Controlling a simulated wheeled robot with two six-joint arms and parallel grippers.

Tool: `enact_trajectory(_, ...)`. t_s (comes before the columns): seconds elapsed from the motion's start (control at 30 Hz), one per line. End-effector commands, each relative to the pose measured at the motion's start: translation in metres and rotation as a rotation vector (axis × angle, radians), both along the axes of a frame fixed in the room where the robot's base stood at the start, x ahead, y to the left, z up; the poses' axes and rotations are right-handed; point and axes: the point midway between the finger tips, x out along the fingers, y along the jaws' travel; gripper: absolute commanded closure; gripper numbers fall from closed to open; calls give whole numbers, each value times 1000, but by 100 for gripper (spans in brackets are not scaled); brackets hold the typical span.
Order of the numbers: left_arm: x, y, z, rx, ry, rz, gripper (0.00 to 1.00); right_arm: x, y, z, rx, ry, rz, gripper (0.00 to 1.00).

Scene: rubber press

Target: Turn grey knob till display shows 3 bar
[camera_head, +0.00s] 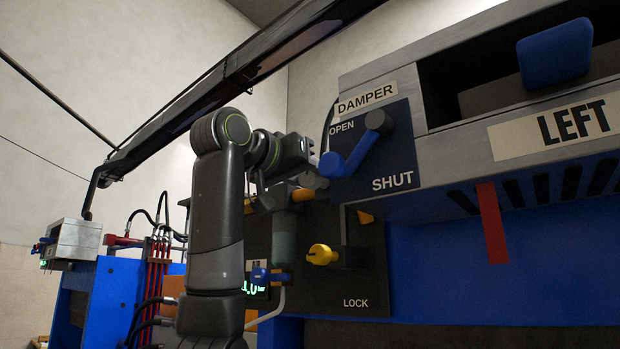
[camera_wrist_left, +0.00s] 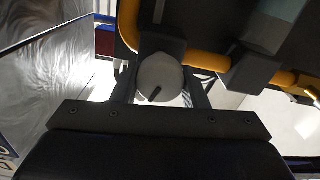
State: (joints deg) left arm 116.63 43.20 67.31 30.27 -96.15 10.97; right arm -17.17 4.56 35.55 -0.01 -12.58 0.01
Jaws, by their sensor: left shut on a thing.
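The grey knob (camera_wrist_left: 158,80) is a pale rounded cap with a dark pointer mark. In the left wrist view it sits between the two fingers of my left gripper (camera_wrist_left: 160,92), which is shut on it. In the head view my left gripper (camera_head: 308,174) is at the upper end of the grey-and-yellow pipe unit, left of the damper panel; the knob is mostly hidden there. The display (camera_head: 256,288) shows green digits ending in ".0 bar"; my arm and a blue handle hide part of it, and I cannot read the leading digit surely. My right gripper is out of view.
The blue damper lever (camera_head: 348,158) is close to the right of my gripper. A yellow lock knob (camera_head: 322,254) is below on the dark panel, and a small blue handle (camera_head: 268,275) beside the display. Yellow pipe (camera_wrist_left: 203,56) runs close to the fingers.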

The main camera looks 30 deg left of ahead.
Motion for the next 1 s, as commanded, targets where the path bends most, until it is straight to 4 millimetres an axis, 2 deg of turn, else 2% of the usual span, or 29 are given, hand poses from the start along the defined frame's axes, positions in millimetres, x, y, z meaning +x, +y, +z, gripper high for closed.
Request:
enact_trajectory(0.5, 0, 2, -3, -463, 35, -1, 83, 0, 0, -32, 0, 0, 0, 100)
enact_trajectory(1.0, 0, 3, -3, -882, 69, 0, 83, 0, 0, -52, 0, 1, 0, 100)
